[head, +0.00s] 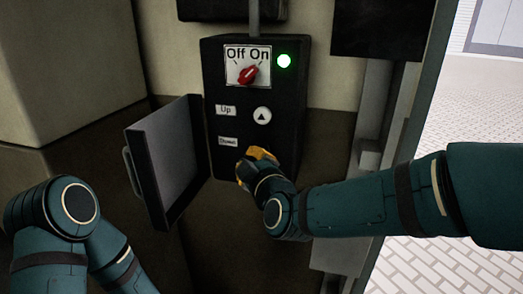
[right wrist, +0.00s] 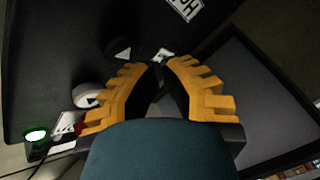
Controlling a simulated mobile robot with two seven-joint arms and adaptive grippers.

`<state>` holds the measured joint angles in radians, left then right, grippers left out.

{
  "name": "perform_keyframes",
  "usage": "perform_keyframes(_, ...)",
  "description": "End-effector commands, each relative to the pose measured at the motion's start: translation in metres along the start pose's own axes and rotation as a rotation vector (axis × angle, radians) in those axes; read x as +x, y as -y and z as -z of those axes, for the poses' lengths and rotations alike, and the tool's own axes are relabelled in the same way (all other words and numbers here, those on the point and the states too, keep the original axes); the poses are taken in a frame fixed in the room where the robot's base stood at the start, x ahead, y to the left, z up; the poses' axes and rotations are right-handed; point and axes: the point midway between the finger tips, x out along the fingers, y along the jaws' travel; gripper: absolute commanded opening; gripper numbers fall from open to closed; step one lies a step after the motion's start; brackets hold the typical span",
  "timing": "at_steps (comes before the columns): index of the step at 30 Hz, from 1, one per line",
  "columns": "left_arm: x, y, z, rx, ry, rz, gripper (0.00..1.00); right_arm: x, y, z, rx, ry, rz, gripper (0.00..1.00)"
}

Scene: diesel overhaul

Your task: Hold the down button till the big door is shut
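A black control box (head: 283,135) hangs on the wall in the head view, with an Up button (head: 262,115) and a label reading Down (head: 228,141) below it. My right gripper (head: 250,163) is at the box's lower part and hides the down button in the head view. In the right wrist view its yellow fingers (right wrist: 160,66) converge with nothing between them. A dark round button with a white triangle (right wrist: 122,50) shows just beyond the fingertips; I cannot tell whether they touch it. My left arm is at the lower left; its gripper is out of view. I cannot identify the big door for sure.
The box's red switch (head: 248,74) sits under Off and On labels, and a green lamp (head: 284,61) is lit. The box's cover (head: 170,160) hangs open on the left. A paved floor (head: 470,180) and a grey panel (head: 497,25) show at the right.

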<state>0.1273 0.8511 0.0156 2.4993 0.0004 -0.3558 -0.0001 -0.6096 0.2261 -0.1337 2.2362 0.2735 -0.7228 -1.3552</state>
Motion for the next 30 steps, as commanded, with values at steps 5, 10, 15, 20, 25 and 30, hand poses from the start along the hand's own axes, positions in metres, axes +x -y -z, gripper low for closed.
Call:
perform_keyframes(5,0.0,0.0,0.0,0.0,0.0,0.0,0.96,0.0,0.0,0.0,0.0,0.0,0.0,0.0)
perform_keyframes(10,0.0,0.0,-0.0001,0.0,0.0,0.0,0.96,-0.0001,0.0,0.0,0.0,0.0,0.0,0.0)
perform_keyframes(15,0.0,0.0,0.0,0.0,0.0,0.0,0.96,0.0,0.0,0.0,0.0,0.0,0.0,0.0)
perform_keyframes(20,0.0001,0.0001,-0.0001,0.0,0.0,0.0,0.96,0.0003,-0.0002,-0.0002,0.0,0.0,0.0,0.0)
perform_keyframes(25,0.001,0.0004,-0.0002,0.0,0.0,0.0,0.96,0.0039,-0.0019,-0.0027,0.001,0.001,0.0,0.0)
perform_keyframes(30,0.0014,0.0005,-0.0002,0.0,0.0,0.0,0.96,0.0069,-0.0037,-0.0041,0.0,0.0,0.0,0.0)
